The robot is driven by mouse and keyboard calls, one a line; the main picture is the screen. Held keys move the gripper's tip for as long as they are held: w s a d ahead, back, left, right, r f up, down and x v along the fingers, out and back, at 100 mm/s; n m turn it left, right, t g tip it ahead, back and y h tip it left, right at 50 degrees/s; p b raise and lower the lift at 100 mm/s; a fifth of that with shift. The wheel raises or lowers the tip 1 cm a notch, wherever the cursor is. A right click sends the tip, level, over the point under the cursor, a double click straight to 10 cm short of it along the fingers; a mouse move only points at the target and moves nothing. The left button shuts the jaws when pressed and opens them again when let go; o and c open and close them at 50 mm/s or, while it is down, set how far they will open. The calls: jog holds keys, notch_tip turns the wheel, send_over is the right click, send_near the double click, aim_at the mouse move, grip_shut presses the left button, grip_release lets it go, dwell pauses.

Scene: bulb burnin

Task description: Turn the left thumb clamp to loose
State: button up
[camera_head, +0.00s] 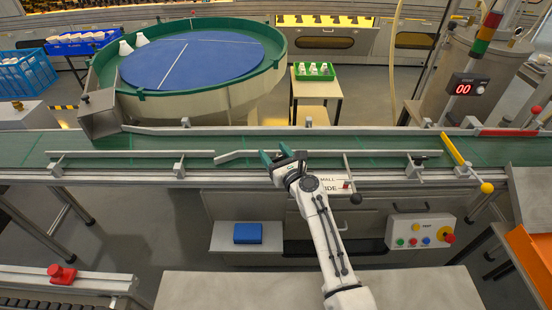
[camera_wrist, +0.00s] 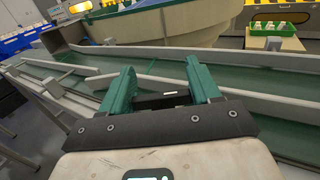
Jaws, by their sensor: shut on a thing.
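My gripper (camera_head: 284,157) is at the near guide rail (camera_head: 232,155) of the green conveyor, just left of the SMALL/WIDE label. In the wrist view its two green fingers (camera_wrist: 162,88) stand on either side of a dark piece (camera_wrist: 162,101) with a small white mark. I take this to be the left thumb clamp, gripped between the fingers. In the head view my gripper hides the clamp, so its turn position cannot be told. The right thumb clamp (camera_head: 415,171) stands free farther right on the rail.
A lever with a black knob (camera_head: 355,198) hangs right of my gripper. Farther right are a yellow bar (camera_head: 455,150) and a button box (camera_head: 420,231). A round blue turntable (camera_head: 190,60) lies behind the conveyor. A blue box (camera_head: 248,233) sits on a low shelf in front.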

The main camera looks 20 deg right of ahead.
jog(key=n+y+b, duration=0.1)
jog(key=y, duration=0.1)
jog(key=n+g+y+b, duration=0.1)
jog(key=n+y, duration=0.1)
jog(key=shift+f, duration=0.15)
jog(key=n+g+y+b, duration=0.1)
jog(key=y, duration=0.1)
jog(key=n+g+y+b, duration=0.3)
jog(key=y, duration=0.1)
jog(key=shift+s+a+f+g+b, duration=0.1)
jog(key=shift+s+a+g+b, duration=0.1)
jog(key=shift+a+g+b, duration=0.15)
jog(key=n+g+y+b, duration=0.2)
jog(key=b, duration=0.1)
jog(key=n+g+b, duration=0.1)
jog(key=g, duration=0.1)
jog(key=shift+s+a+n+y+b, duration=0.2)
jog(key=shift+s+n+y+b, duration=0.1)
jog(key=shift+y+b, duration=0.1)
jog(key=n+g+y+b, duration=0.1)
jog(key=g+b, duration=0.1)
jog(key=b, duration=0.1)
jog(key=shift+s+a+n+g, duration=0.1)
jog(key=shift+n+g, duration=0.15)
jog(key=shift+n, duration=0.15)
jog(key=shift+r, duration=0.25)
jog(key=o, duration=0.9)
jog(key=shift+a, duration=0.1)
jog(key=shift+o, duration=0.3)
